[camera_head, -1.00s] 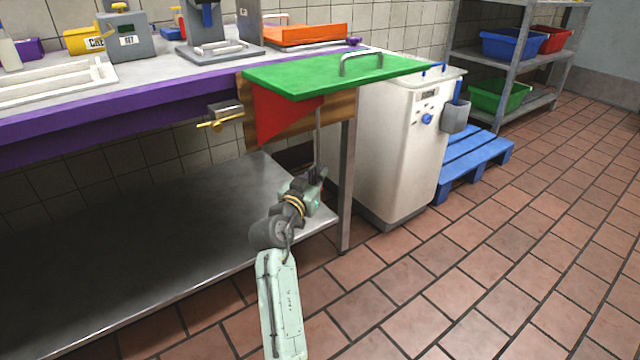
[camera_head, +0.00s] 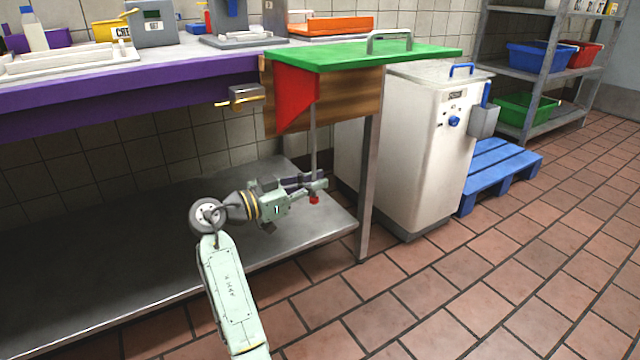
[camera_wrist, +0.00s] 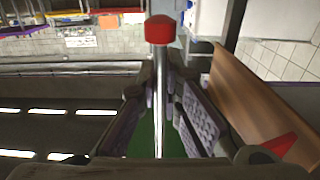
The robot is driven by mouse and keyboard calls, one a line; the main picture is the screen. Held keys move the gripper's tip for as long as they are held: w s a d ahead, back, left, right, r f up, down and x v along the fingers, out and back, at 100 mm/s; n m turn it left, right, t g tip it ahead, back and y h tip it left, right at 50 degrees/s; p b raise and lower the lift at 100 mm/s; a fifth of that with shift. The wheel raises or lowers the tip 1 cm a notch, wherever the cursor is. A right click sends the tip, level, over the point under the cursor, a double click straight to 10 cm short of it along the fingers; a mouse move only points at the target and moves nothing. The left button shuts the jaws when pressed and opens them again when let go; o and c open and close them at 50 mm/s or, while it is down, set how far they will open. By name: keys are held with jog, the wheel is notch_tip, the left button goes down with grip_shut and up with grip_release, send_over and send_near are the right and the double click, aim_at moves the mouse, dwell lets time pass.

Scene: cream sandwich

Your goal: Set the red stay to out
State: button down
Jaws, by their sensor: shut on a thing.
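The red stay (camera_head: 293,97) is a triangular plate under the green flap (camera_head: 345,56), against the wooden end panel. A thin metal rod (camera_head: 313,145) hangs down from near its outer edge and ends in a red knob (camera_head: 314,200). My gripper (camera_head: 316,184) is shut on the rod just above the knob, reaching in from the left above the lower steel shelf. In the wrist view the rod (camera_wrist: 160,70) runs between both finger pads of my gripper (camera_wrist: 160,100), with the red knob (camera_wrist: 162,30) beyond them. A red corner (camera_wrist: 280,144) shows by the wooden panel.
A table leg (camera_head: 368,190) stands just right of the rod. A small bracket with a brass bar (camera_head: 245,95) sits left of the panel. A white bin (camera_head: 420,150) stands farther right. The lower shelf (camera_head: 130,250) is bare.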

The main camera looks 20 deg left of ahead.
jog(key=shift+s, duration=0.15)
jog(key=c, duration=1.7)
grip_release()
jog(key=v, duration=1.2)
jog(key=shift+a, duration=0.1)
